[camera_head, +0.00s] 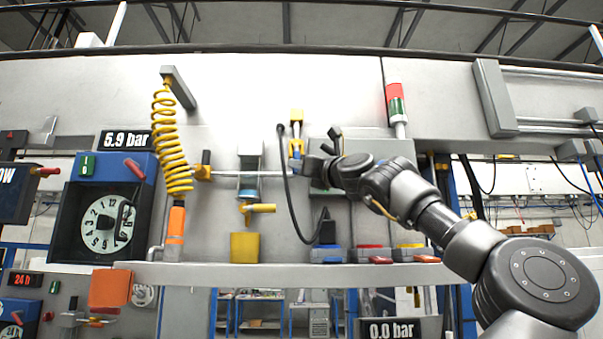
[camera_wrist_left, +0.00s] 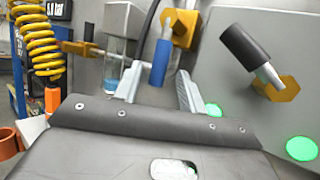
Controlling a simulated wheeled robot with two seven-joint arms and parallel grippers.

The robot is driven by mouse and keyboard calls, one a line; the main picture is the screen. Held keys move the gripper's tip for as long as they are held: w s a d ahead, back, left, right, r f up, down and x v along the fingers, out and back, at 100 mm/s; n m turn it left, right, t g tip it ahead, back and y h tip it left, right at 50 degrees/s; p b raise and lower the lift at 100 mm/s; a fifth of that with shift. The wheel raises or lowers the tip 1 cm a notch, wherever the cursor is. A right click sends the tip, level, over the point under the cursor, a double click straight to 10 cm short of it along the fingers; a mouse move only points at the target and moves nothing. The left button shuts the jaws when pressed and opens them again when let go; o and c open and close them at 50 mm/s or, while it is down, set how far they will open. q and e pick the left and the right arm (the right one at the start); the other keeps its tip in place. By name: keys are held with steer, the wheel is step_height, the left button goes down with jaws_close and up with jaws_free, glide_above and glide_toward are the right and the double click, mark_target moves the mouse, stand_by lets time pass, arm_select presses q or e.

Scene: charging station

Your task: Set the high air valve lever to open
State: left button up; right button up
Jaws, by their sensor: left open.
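The high air valve has a yellow body (camera_head: 296,115) on the wall panel and a lever with a blue grip (camera_head: 296,148) that hangs down. In the left wrist view the blue grip (camera_wrist_left: 162,58) points down from the yellow body (camera_wrist_left: 184,28). My left gripper (camera_head: 305,165) is at the lower end of this lever, on an arm that enters from the right in the head view. In the wrist view its two fingers (camera_wrist_left: 159,74) are apart, with the blue grip between or just beyond them; contact cannot be told. My right gripper is not in view.
A black-handled lever (camera_wrist_left: 250,48) juts from a grey box close right of my gripper. A black cable (camera_head: 284,185) hangs just left. A yellow coiled hose (camera_head: 168,135) and a lower yellow valve handle (camera_head: 260,208) are further left. A shelf (camera_head: 240,276) runs below.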

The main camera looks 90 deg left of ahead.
arm_select(q)
steer(key=b+v, duration=0.2)
steer(key=v, duration=0.5)
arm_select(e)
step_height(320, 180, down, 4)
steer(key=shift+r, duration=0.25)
arm_select(q)
steer(key=shift+a, duration=0.1)
